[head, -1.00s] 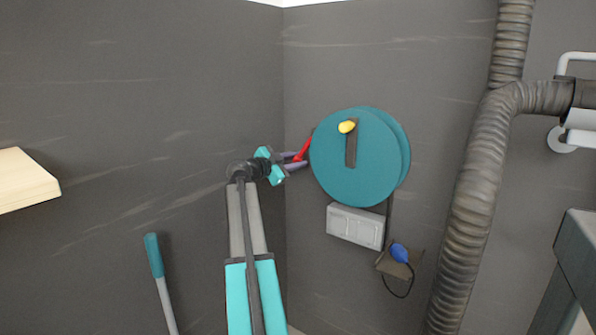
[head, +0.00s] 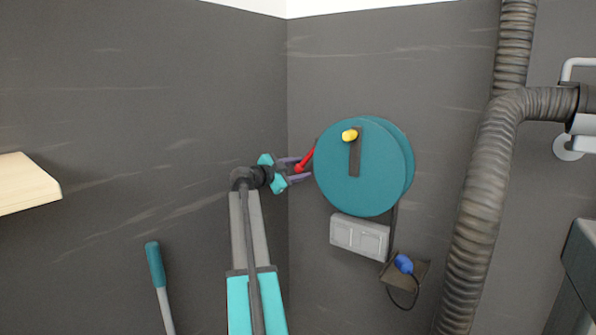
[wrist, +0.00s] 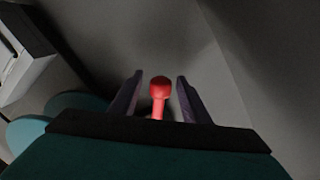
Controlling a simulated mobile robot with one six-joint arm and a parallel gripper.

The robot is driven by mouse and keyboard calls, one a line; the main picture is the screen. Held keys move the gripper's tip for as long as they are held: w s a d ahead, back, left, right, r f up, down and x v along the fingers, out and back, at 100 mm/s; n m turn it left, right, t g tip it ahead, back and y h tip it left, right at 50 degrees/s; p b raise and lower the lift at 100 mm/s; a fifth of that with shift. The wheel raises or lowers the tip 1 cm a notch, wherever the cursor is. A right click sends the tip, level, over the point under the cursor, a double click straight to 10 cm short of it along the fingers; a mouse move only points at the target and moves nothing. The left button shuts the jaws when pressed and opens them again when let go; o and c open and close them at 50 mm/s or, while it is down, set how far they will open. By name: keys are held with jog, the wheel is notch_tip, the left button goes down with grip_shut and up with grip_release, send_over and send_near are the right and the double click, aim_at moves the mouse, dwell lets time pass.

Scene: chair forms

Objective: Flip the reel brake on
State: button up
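The teal reel (head: 360,185) is mounted on the grey wall in the head view, with a yellow knob (head: 349,135) on a dark crank bar on its face. A red lever (head: 305,158), which I take to be the reel brake, sticks out at the reel's left side. My gripper (head: 300,170) is at the lever's lower end. In the wrist view the lever's rounded red end (wrist: 159,87) stands between my two purple fingers (wrist: 159,92). A gap shows on each side, so the gripper is open around it. The lever's base is hidden.
A grey switch box (head: 359,236) is under the reel, and a small shelf with a blue bulb (head: 404,263) is below right. A thick ribbed hose (head: 481,190) runs down the wall at right. A teal-handled tool (head: 155,265) stands at lower left.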

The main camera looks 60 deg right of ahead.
jog(key=shift+a, duration=0.1)
jog(key=p+v, duration=0.1)
jog(key=v, duration=1.1)
jog(key=shift+p, duration=0.3)
